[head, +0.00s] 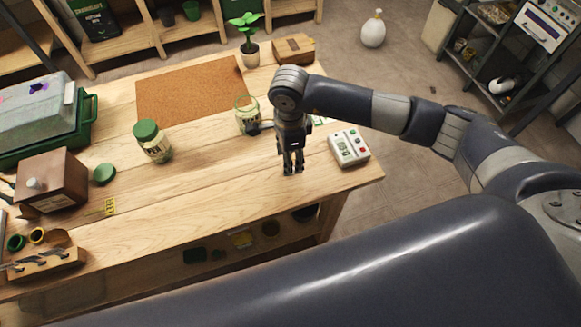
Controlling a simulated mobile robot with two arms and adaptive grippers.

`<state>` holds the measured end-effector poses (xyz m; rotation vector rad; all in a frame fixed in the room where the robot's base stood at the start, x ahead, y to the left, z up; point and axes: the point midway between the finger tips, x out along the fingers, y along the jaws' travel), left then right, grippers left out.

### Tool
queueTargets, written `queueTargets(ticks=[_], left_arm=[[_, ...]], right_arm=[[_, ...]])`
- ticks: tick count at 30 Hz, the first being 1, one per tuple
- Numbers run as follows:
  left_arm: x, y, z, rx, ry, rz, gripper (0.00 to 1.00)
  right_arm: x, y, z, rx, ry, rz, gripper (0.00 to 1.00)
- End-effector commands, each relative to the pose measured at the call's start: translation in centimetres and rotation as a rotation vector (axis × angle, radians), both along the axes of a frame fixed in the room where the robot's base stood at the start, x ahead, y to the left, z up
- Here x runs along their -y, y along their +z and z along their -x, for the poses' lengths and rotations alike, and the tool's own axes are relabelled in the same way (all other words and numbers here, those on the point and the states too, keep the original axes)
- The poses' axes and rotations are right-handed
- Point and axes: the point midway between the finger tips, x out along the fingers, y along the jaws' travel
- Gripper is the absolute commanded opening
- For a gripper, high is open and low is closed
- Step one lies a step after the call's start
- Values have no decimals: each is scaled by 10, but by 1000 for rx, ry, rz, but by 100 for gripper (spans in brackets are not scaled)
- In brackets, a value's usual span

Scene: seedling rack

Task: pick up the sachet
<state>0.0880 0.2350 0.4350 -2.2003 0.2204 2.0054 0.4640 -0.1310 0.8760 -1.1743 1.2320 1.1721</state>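A small flat yellow piece with dark marks (110,206) lies on the left part of the wooden table; it may be the sachet, but it is too small to be sure. A white and green flat thing (319,121) shows only partly behind my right arm, and I cannot tell what it is. My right gripper (292,171) points down over the table's right part, far to the right of the yellow piece. Its two fingertips are apart with a narrow gap, and nothing shows between them. My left gripper is not in view.
A green-lidded jar (152,142), a loose green lid (104,174) and a brown box (52,180) stand on the left. An open glass jar (246,115) and a white device (349,148) flank my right gripper. The table's front middle (200,215) is clear.

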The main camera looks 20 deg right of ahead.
Motion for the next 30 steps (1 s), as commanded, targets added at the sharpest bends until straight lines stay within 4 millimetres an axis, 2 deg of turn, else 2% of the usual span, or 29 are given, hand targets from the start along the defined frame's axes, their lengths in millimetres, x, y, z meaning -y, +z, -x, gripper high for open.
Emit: queueTargets(ticks=[1,4,9,17,18,23,30], left_arm=[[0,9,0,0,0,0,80],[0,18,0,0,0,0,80],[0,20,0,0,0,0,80],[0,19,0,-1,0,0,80],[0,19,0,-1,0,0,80],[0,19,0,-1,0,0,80],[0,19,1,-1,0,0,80]], right_arm=[[1,-5,3,-7,0,2,43],[2,-20,5,-7,-1,2,43],[1,-40,3,-3,-1,-1,43],[1,-44,3,-1,1,-1,43],[1,-44,3,-1,1,-1,34],[1,-43,3,-1,0,-1,10],[1,-43,3,-1,0,-1,10]])
